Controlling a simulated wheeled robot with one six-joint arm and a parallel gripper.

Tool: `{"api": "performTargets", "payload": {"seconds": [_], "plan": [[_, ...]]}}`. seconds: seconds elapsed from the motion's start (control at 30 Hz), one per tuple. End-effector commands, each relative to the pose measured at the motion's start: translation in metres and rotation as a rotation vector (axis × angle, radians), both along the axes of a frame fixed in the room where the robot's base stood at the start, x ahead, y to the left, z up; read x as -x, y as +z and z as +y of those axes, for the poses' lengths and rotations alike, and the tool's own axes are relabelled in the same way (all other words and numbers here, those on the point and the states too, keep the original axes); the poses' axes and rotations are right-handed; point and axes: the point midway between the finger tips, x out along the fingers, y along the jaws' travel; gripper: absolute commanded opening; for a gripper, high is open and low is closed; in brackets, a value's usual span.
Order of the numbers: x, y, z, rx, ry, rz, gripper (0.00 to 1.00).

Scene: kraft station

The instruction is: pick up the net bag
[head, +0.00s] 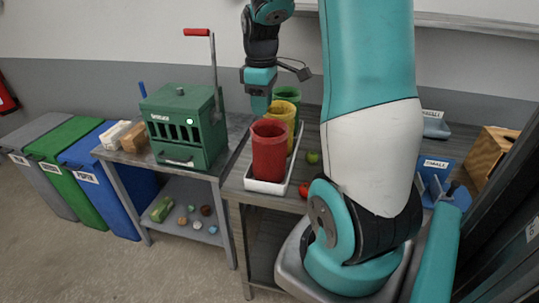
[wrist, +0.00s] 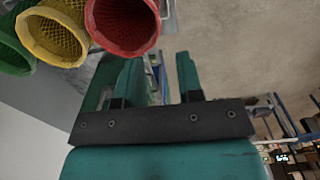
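Three net bags with open tops stand in a row in a white tray (head: 263,186) on the table: a red bag (head: 269,152) in front, a yellow bag (head: 283,112) behind it and a green bag (head: 288,94) at the back. I cannot tell which one the task means. The wrist view shows the mesh of the red bag (wrist: 122,25), yellow bag (wrist: 52,38) and green bag (wrist: 12,45) at upper left. My gripper (head: 260,104) hangs beside the bags, near the red and yellow rims. Its fingers (wrist: 157,75) are apart, with no bag visible between them.
A green press (head: 186,130) with a red-handled lever stands on the left table. Grey (head: 42,165), green (head: 72,168) and blue (head: 105,165) bins stand farther left. A green fruit (head: 312,157) and red fruit (head: 304,190) lie right of the tray, near my arm.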

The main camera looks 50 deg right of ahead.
Motion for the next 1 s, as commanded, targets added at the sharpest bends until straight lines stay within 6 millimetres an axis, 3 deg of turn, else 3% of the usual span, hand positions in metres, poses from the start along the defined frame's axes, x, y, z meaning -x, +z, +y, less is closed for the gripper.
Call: {"api": "performTargets", "payload": {"seconds": [0.3, 1.0], "plan": [[0.001, -0.068, 0.002, -0.003, 0.002, 0.003, 0.34], [0.004, -0.138, -0.002, 0.0, 0.002, -0.001, 0.34]]}}
